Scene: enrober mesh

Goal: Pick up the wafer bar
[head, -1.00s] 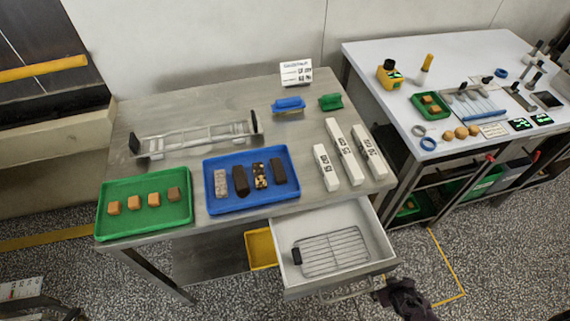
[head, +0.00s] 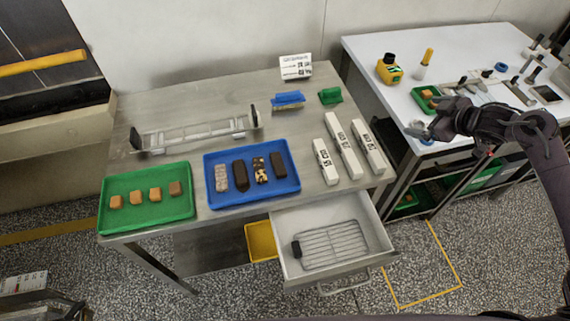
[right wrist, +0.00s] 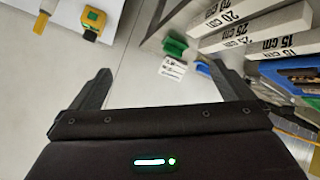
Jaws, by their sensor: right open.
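Several bars lie side by side in the blue tray (head: 252,205) on the steel table: a pale speckled bar (head: 221,178), a dark smooth bar (head: 240,176), a dark bar with light pieces (head: 261,170) and a plain brown bar (head: 279,166). I cannot tell for certain which is the wafer bar. My right gripper (head: 422,117) is raised at the right, in front of the white table and well apart from the tray. In the right wrist view its fingers (right wrist: 160,72) are spread with nothing between them. My left gripper is not in view.
A green tray (head: 148,219) with several caramel cubes is at left; a clear-walled rack (head: 195,137) lies behind. The drawer (head: 372,255) below is open with a wire grid (head: 332,245). The white table (head: 440,50) holds small tools.

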